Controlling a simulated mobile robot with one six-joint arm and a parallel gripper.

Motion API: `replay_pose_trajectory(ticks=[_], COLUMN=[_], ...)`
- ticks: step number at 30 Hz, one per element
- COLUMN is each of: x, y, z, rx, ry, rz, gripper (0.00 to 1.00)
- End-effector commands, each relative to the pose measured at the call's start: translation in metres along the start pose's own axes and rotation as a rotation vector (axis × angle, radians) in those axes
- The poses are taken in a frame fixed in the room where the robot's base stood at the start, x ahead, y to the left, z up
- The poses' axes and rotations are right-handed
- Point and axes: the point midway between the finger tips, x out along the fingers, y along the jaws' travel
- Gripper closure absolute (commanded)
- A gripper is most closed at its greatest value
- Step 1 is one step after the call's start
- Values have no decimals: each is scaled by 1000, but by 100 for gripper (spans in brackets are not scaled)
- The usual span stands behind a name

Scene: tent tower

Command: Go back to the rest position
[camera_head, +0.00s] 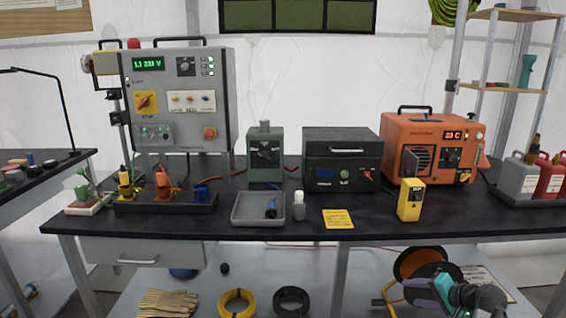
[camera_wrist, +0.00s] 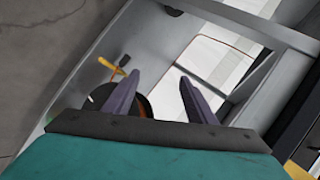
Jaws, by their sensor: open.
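My gripper (camera_wrist: 160,90) shows in the wrist view with its two purple-grey fingers spread apart and nothing between them. In the head view my gripper (camera_head: 425,290) is at the lower right, below the front edge of the black-topped workbench (camera_head: 290,230). It is in front of the orange cable reel (camera_head: 415,262) on the lower shelf. The reel also shows partly in the wrist view (camera_wrist: 143,107), behind the left finger.
On the bench stand a grey control panel (camera_head: 185,105), a grey tray (camera_head: 244,208), a black box (camera_head: 340,155), an orange heater (camera_head: 432,145) and a yellow meter (camera_head: 410,200). Gloves (camera_head: 167,303) and cable coils (camera_head: 237,302) lie on the lower shelf.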

Motion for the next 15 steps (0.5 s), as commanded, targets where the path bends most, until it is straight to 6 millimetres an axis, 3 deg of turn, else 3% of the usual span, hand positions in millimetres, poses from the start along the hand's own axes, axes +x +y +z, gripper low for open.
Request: replay_pose_trajectory(ticks=[1,6,15], x=[12,50,91], y=[0,17,48], z=[19,77,186], rx=[-6,-36,-112], ry=[-41,-159,-367], rz=[26,115,278], gripper=[49,49,49])
